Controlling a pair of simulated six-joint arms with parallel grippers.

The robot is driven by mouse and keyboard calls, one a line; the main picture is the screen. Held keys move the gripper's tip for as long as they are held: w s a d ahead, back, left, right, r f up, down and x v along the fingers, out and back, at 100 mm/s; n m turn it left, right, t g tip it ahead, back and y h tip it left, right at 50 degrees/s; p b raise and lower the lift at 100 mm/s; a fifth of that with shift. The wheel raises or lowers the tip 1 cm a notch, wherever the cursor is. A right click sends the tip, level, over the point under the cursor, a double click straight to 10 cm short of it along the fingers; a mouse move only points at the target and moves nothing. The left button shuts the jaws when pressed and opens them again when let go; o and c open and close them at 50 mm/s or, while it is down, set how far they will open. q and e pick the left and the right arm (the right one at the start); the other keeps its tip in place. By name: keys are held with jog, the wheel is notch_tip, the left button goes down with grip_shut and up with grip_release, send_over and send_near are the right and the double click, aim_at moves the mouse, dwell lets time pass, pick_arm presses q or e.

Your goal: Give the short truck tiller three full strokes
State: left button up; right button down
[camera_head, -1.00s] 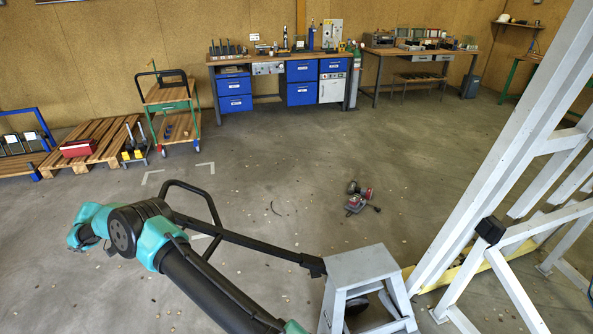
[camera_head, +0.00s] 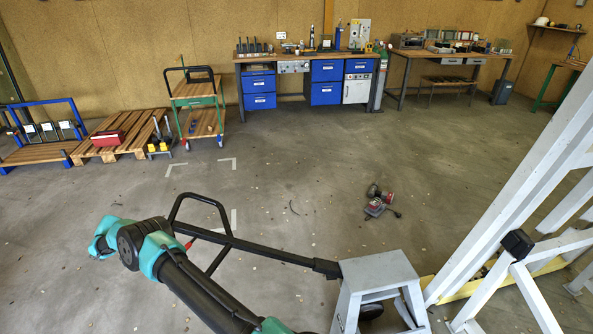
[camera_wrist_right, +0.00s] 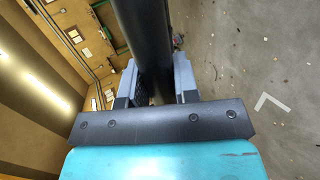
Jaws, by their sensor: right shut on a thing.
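The tiller (camera_head: 270,252) is a dark bar with a black loop handle at its left end. In the head view it slopes down to the right and meets a grey stand (camera_head: 378,270) with splayed legs. In the right wrist view my right gripper (camera_wrist_right: 157,75) has its grey fingers on both sides of a thick dark bar (camera_wrist_right: 142,30), shut on it. The bar appears to be part of the tiller. In the head view my teal and black arm lies in front of the tiller, and the fingers cannot be made out. My left gripper is not in view.
A tall white frame (camera_head: 515,200) stands close on the right, with a yellow floor beam (camera_head: 545,270). Pallets (camera_head: 110,145), a trolley (camera_head: 200,115) and workbenches (camera_head: 305,75) line the back. The mid floor is mostly clear.

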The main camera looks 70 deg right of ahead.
jog(key=shift+w, duration=0.1)
jog(key=shift+r, duration=0.1)
jog(key=s+d+r, duration=0.2)
jog(key=s+r, duration=0.4)
jog(key=r, duration=0.4)
jog(key=shift+d, duration=0.15)
jog(key=shift+s+r, duration=0.1)
jog(key=shift+r, duration=0.05)
jog(key=s+d+r, duration=0.3)
jog(key=s+r, duration=0.4)
jog(key=r, duration=0.2)
jog(key=shift+s+r, duration=0.15)
jog(key=shift+s, duration=0.05)
